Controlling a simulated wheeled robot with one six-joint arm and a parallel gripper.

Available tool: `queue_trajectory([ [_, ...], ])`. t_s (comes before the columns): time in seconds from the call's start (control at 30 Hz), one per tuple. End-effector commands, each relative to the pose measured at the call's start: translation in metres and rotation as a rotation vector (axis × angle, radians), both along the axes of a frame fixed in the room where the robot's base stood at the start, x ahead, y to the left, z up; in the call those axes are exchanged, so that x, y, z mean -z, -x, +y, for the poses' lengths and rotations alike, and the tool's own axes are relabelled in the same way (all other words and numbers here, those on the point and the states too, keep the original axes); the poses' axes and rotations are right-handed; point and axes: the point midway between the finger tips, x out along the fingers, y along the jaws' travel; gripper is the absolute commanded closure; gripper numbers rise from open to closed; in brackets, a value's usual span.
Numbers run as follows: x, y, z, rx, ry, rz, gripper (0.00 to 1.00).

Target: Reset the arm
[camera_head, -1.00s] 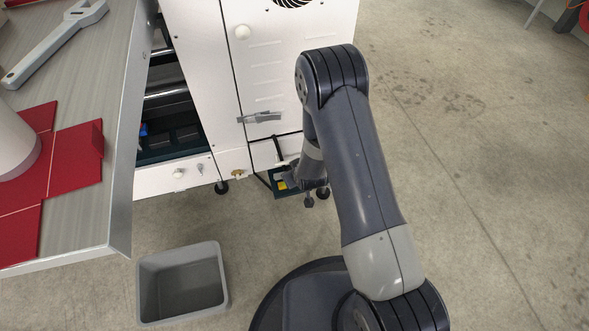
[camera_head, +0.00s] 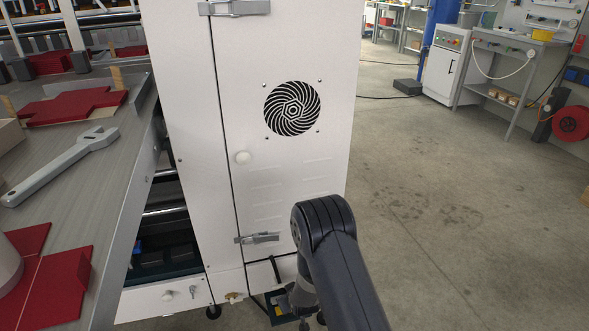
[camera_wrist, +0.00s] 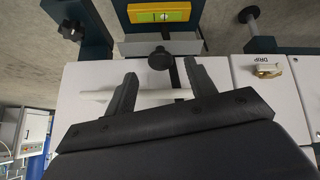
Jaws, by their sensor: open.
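My dark grey arm (camera_head: 340,265) reaches to the foot of the white machine cabinet (camera_head: 290,60) in the head view. Its far end is low by the cabinet base, and the fingers are not clear there. In the wrist view my gripper (camera_wrist: 160,78) is open, with two dark fingers apart. A pale rod (camera_wrist: 150,97) crosses behind or between the fingers; I cannot tell whether it touches them. Nothing is visibly clamped. A black knob (camera_wrist: 160,59) shows just beyond the fingertips.
A yellow level (camera_wrist: 158,13) and a brass valve (camera_wrist: 268,70) are near the gripper. A metal table (camera_head: 105,165) with red card blanks and a grey wrench (camera_head: 60,165) stands left. Open concrete floor (camera_head: 450,230) lies right; a workbench (camera_head: 510,45) stands far back.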

Motion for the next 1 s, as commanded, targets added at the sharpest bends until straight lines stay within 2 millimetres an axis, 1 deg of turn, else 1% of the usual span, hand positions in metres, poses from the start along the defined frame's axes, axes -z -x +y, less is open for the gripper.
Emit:
queue_trajectory([
  [0.03, 0.010, -0.005, 0.001, 0.000, 0.000, 0.000, 0.47],
  [0.2, 0.024, -0.015, 0.004, 0.000, 0.000, 0.001, 0.47],
  [0.3, 0.028, -0.018, 0.005, 0.000, 0.000, 0.002, 0.47],
  [0.63, 0.027, -0.016, 0.005, 0.000, 0.000, 0.001, 0.47],
  [0.77, 0.024, -0.015, 0.005, 0.000, 0.000, 0.000, 0.47],
  [0.83, 0.018, -0.014, 0.004, 0.000, 0.000, -0.001, 0.47],
  [1.0, -0.006, 0.001, 0.000, -0.001, 0.001, 0.000, 0.47],
])
